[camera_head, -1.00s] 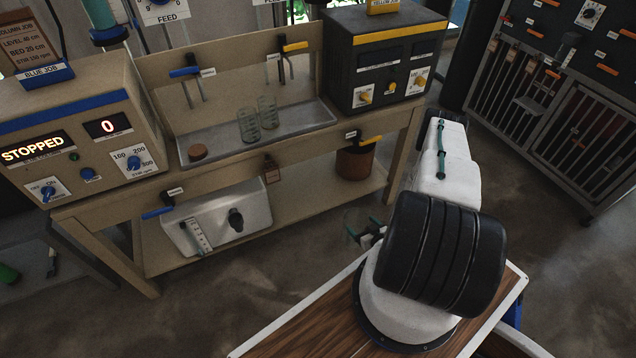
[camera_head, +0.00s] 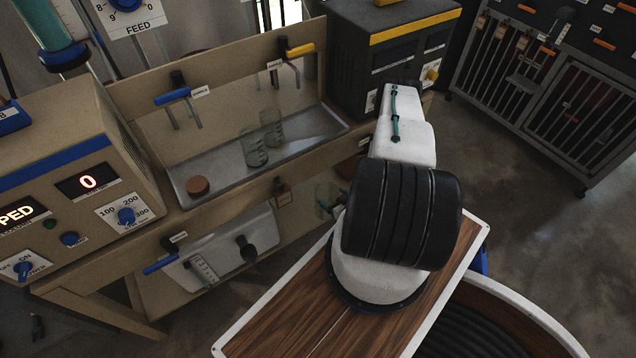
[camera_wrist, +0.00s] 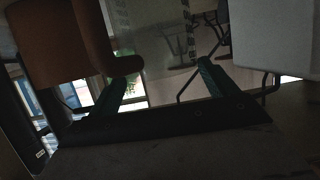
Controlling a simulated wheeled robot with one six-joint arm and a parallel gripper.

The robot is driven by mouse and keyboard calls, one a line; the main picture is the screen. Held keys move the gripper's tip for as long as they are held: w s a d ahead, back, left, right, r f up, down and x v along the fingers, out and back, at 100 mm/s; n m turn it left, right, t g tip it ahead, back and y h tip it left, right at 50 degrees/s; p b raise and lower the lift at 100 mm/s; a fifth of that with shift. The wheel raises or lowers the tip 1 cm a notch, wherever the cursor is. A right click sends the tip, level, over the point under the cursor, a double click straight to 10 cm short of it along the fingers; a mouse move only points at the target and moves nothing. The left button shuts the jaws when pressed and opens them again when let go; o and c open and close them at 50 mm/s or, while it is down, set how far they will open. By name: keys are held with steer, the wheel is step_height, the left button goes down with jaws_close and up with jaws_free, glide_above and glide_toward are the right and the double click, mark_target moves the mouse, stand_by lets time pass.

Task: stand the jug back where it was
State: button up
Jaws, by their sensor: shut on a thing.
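The clear glass jug (camera_head: 325,194) is in front of the bench's lower level, left of my arm in the head view. My gripper (camera_head: 337,210) is at the jug, mostly hidden behind my arm. In the wrist view, the two green fingers (camera_wrist: 160,84) are on either side of the see-through jug (camera_wrist: 160,58), which has pale marks near the top of the picture. The gripper is shut on the jug. The jug's base and the spot below it are hard to make out.
Two glass beakers (camera_head: 255,152) and a cork disc (camera_head: 197,186) are on the bench tray (camera_head: 225,178). Taps and a blue-striped control box (camera_head: 75,170) edge the bench. A brown pot (camera_wrist: 60,40) is close in the wrist view.

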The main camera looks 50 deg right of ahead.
steer(key=w+d+f, duration=0.4)
steer(key=w+d, duration=0.5)
steer(key=w, duration=0.2)
steer(key=shift+w+f, duration=0.25)
steer(key=shift+f, duration=0.15)
steer(key=shift+d, duration=0.1)
steer(key=o, duration=1.9)
steer(key=shift+f, duration=0.1)
steer(key=v, duration=1.2)
